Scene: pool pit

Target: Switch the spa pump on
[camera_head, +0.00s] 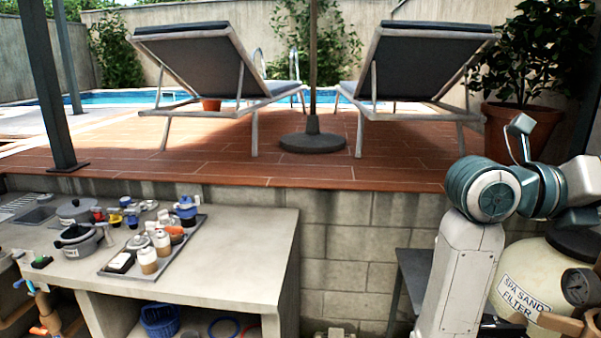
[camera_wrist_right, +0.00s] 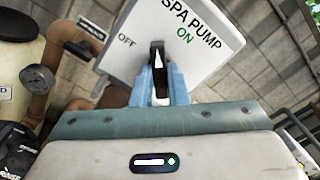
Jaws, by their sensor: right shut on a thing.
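In the right wrist view a pale grey switch box (camera_wrist_right: 203,75) bears the words "SPA PUMP", a green "ON" and a dark "OFF". A black switch handle (camera_wrist_right: 157,50) with a white mark stands on its face, upright in the picture, with "OFF" to its left and "ON" to its right. My right gripper (camera_wrist_right: 158,75) has its blue fingers on both sides of the handle and is shut on it. My left gripper is in neither view.
A cream spa sand filter (camera_head: 525,282) with a gauge stands by the right arm. A concrete counter (camera_head: 235,240) at left carries a tray (camera_head: 117,272) of bottles and several pots. Brown pipes (camera_wrist_right: 50,60) run left of the switch box.

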